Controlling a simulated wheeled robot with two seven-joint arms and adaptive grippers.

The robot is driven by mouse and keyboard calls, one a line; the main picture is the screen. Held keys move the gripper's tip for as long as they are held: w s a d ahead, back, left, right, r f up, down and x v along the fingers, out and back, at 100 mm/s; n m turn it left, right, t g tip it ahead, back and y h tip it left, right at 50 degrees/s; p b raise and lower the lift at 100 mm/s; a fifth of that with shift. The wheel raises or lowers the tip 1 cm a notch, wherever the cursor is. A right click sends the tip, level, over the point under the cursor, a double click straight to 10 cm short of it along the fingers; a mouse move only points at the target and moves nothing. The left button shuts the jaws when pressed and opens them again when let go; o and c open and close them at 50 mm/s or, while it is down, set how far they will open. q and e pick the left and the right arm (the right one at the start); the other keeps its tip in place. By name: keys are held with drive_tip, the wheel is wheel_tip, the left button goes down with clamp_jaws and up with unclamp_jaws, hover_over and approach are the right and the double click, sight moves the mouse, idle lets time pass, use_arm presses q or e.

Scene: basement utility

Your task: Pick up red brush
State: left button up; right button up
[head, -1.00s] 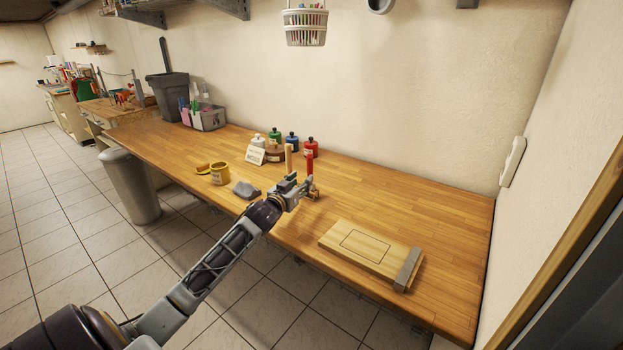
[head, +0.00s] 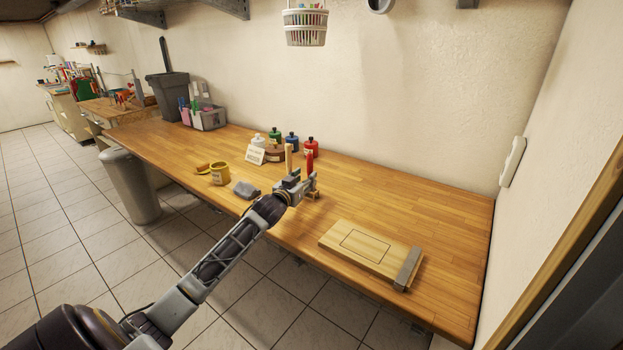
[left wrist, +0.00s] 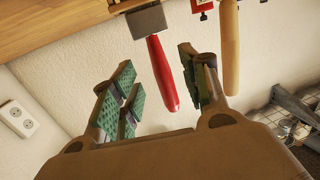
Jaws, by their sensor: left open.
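The red brush (head: 310,161) stands upright on the wooden workbench (head: 440,210), its handle up. In the left wrist view the red handle (left wrist: 161,75) lies in the gap between the fingers, with a grey metal band (left wrist: 147,20) beyond it. My left gripper (head: 301,186) is open around the handle, and I cannot tell whether either finger touches it. In the head view the gripper hides the brush's lower part. A plain wooden handle (head: 288,158) stands close on the left; it also shows in the left wrist view (left wrist: 229,50), just outside the right-hand finger. My right gripper is not in view.
A wooden board (head: 365,247) lies front right; the bench's right end is clear.

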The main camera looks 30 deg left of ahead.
sight(309, 173)
use_arm(q)
drive_tip(key=shift+w+a+r, duration=0.1)
drive_tip(key=shift+w+r, duration=0.05)
drive_tip(key=shift+w, duration=0.5)
drive_tip(key=shift+w+r, duration=0.15)
drive_tip(key=shift+w, duration=0.5)
drive_tip(key=shift+w+a+f, duration=0.1)
drive_tip(key=shift+w+a, duration=0.05)
drive_tip(key=shift+w, duration=1)
clamp_jaws()
drive_tip(key=shift+r+p, duration=0.35)
drive_tip(key=shift+r, duration=4.65)
